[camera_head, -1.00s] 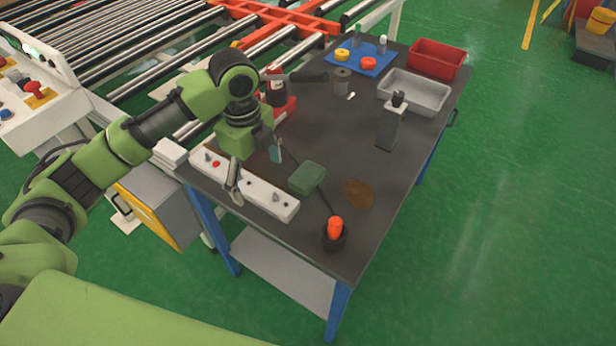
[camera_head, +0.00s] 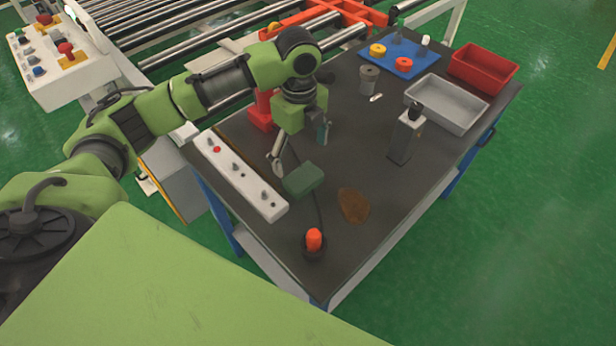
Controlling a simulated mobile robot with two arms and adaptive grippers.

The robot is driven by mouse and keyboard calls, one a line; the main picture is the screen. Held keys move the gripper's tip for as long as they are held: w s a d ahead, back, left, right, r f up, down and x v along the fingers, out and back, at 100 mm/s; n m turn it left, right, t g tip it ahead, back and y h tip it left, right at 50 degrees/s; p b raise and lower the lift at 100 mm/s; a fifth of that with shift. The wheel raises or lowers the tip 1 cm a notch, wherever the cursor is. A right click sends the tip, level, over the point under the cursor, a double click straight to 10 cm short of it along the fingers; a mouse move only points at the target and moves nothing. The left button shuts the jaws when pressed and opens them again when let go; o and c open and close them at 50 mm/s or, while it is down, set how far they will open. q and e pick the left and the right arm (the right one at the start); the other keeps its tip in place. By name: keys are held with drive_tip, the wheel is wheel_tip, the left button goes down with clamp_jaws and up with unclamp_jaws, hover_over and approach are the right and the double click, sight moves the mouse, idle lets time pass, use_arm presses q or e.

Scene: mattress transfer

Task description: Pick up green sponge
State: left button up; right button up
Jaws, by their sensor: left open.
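The green sponge (camera_head: 303,180) is a dark green block lying on the dark table top (camera_head: 345,130), between the white control strip and a brown stain. My left gripper (camera_head: 299,151) is open and points down just behind the sponge, with one finger at the left and one at the right. Nothing is between the fingers, and the gripper looks apart from the sponge. Its exact height above the table is hard to tell. My right gripper is not in view.
The white strip with knobs (camera_head: 240,178) lies left of the sponge. A brown stain (camera_head: 353,205) is at its right, and an orange-topped round object (camera_head: 314,240) is in front. A bottle (camera_head: 406,138), grey tray (camera_head: 446,103), red bin (camera_head: 483,68) and blue mat (camera_head: 400,66) stand farther back.

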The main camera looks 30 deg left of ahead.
use_arm(q)
hover_over(303, 177)
drive_tip(key=f, duration=0.4)
drive_tip(key=shift+s+a+f, duration=0.1)
drive_tip(key=shift+s, duration=0.25)
drive_tip(key=shift+w+f, duration=0.1)
drive_tip(key=shift+f, duration=0.35)
drive_tip(key=f, duration=0.1)
drive_tip(key=f+p, duration=0.1)
drive_tip(key=f, duration=0.2)
drive_tip(key=shift+w+f, duration=0.35)
drive_tip(key=shift+f, duration=0.05)
drive_tip(key=c, duration=0.8)
